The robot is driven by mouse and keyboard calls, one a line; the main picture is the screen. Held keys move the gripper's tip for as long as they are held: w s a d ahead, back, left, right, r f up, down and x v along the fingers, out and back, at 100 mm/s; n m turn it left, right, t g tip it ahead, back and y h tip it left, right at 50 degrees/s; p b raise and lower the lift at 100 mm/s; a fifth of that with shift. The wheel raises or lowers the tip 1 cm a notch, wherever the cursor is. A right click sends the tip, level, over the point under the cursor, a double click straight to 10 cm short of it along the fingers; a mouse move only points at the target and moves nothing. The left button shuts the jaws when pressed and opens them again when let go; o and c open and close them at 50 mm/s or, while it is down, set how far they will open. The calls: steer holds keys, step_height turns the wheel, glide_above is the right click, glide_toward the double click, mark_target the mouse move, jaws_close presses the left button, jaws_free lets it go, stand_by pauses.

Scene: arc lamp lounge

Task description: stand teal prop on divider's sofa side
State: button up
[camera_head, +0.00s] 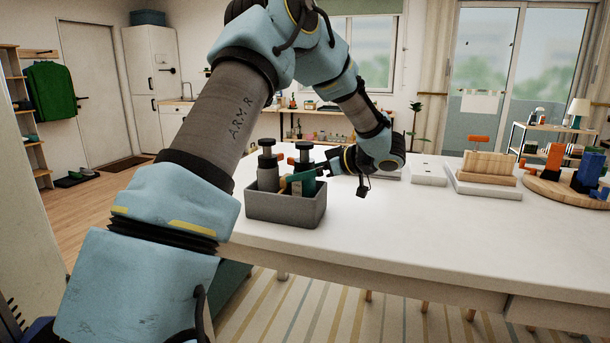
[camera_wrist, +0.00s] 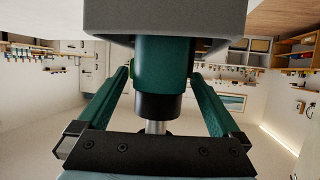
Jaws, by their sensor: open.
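A teal bottle-shaped prop (camera_head: 307,158) with a dark top stands in a grey caddy (camera_head: 285,210) near the table's left end. In the wrist view, which looks upside down, the teal prop (camera_wrist: 163,60) and its dark collar (camera_wrist: 158,104) lie between the two teal fingers. My gripper (camera_head: 302,180) is open around the prop, and it shows in the wrist view (camera_wrist: 160,76) with gaps on both sides of the prop. The caddy (camera_wrist: 100,18) hides the prop's lower end. I cannot make out a divider or a sofa.
A grey bottle (camera_head: 268,174) stands in the caddy beside the teal prop. Farther right on the white table (camera_head: 400,225) are white trays, a wooden block (camera_head: 489,166) and a round board (camera_head: 545,190) with orange and blue pieces. The table's front middle is clear.

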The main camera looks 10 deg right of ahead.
steer(key=b+v, duration=0.1)
steer(key=v, duration=1)
steer(key=shift+s+d+r+b, duration=0.2)
steer(key=shift+d+b, duration=0.05)
steer(key=shift+b, duration=0.15)
